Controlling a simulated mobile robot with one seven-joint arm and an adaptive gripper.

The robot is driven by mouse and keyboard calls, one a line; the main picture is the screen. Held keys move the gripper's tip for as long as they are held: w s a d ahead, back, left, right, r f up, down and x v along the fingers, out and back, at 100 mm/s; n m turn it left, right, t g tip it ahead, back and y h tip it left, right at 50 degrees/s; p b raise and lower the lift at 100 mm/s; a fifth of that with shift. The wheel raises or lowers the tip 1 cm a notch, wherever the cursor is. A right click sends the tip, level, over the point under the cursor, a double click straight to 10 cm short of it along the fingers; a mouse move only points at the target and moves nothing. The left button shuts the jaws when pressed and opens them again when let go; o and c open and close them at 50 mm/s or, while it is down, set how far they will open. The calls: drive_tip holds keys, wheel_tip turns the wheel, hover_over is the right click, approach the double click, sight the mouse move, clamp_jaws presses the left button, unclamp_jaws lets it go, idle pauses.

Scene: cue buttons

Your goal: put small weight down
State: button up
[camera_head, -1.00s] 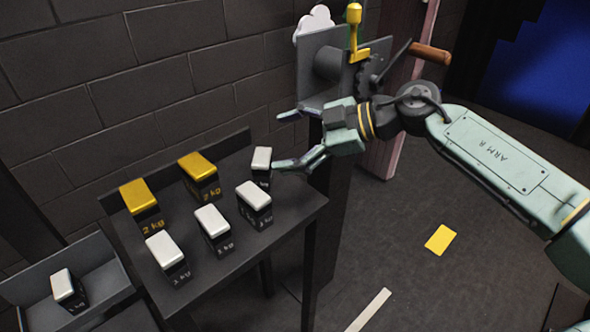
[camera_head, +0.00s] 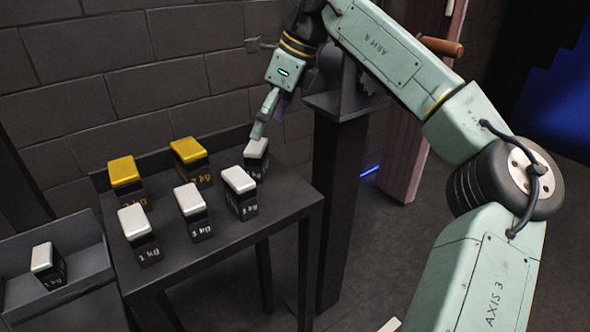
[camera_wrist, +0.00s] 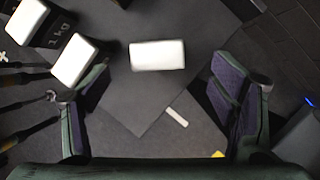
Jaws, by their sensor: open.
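A small weight with a white top and black sides (camera_head: 256,148) stands at the back right corner of the dark table (camera_head: 285,205). My gripper (camera_head: 263,125) is just above it, pointing down. In the wrist view this weight (camera_wrist: 157,55) shows ahead of the gap between the fingers of my open, empty gripper (camera_wrist: 158,85). I cannot tell whether a finger touches it. Other white-topped weights stand in front: left (camera_head: 139,235), middle (camera_head: 193,212) and right (camera_head: 240,192). Two yellow-topped weights (camera_head: 124,171) (camera_head: 188,151) stand at the back.
A lower grey tray (camera_head: 90,262) at the left holds one white-topped weight (camera_head: 45,262). A brick wall (camera_head: 120,60) rises behind the table. A dark post (camera_head: 337,190) with a mechanism on top stands right of the table.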

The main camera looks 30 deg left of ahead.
sight(256, 144)
drive_tip(key=shift+s+a+f+n, duration=0.1)
drive_tip(key=shift+a+f+n, duration=0.1)
drive_tip(key=shift+n, duration=0.2)
drive_tip(key=x, duration=0.4)
drive_tip(key=shift+s+a+f, duration=0.1)
drive_tip(key=shift+a+f, duration=0.05)
drive_tip(key=shift+f, duration=0.2)
drive_tip(key=shift+d+x, duration=0.15)
drive_tip(key=shift+x, duration=1.25)
drive_tip(key=shift+d+x, duration=0.1)
drive_tip(key=shift+x, duration=1.25)
drive_tip(key=shift+c, duration=0.3)
clamp_jaws()
